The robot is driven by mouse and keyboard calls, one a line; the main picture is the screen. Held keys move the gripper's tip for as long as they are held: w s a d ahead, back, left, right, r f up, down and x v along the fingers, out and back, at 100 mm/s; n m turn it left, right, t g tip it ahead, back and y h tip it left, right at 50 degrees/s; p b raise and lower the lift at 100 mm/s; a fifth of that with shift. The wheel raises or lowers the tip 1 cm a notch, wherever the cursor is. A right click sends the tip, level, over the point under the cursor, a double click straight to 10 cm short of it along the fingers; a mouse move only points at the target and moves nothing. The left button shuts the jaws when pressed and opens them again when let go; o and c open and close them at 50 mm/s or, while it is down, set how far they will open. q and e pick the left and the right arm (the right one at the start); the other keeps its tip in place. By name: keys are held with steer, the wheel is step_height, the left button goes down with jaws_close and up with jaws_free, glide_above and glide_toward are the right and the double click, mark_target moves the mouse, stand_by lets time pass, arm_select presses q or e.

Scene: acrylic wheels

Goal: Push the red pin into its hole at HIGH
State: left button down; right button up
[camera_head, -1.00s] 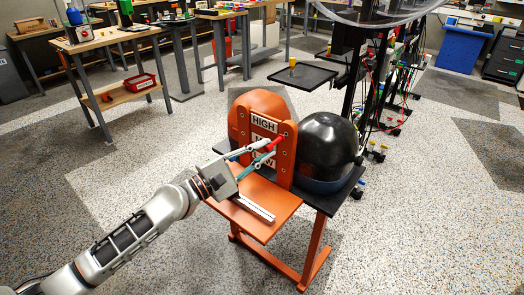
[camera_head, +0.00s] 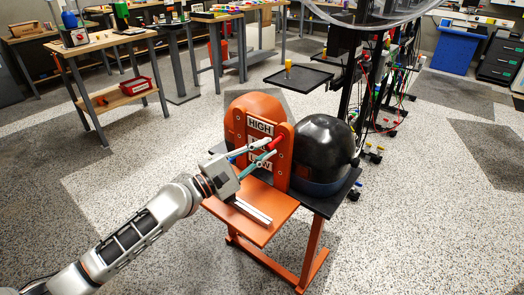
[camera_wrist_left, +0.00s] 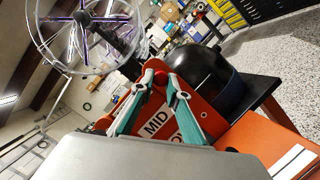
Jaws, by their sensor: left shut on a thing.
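An orange panel (camera_head: 236,128) stands upright on an orange stand. It carries stacked white labels; the top one, HIGH (camera_head: 260,127), is clear, and the lower ones are partly covered by my fingers. The red pin (camera_head: 276,142) is at the panel's right side, a little below the HIGH label's level. My left gripper (camera_head: 271,148), with grey and teal fingers, is shut on the red pin. In the left wrist view the pin (camera_wrist_left: 160,76) shows between the fingertips, against the orange panel. The hole is hidden, so I cannot tell how deep the pin sits. My right gripper is out of view.
A black dome (camera_head: 322,148) stands close to the panel's right on a black top. A pale strip (camera_head: 252,210) lies on the stand's orange shelf (camera_head: 268,232). A small black tray table (camera_head: 305,78) stands behind. The floor to the left is clear.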

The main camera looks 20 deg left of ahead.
arm_select(q)
steer(key=c, duration=1.9)
jaws_free()
steer(key=shift+s, duration=0.1)
steer(key=v, duration=1.2)
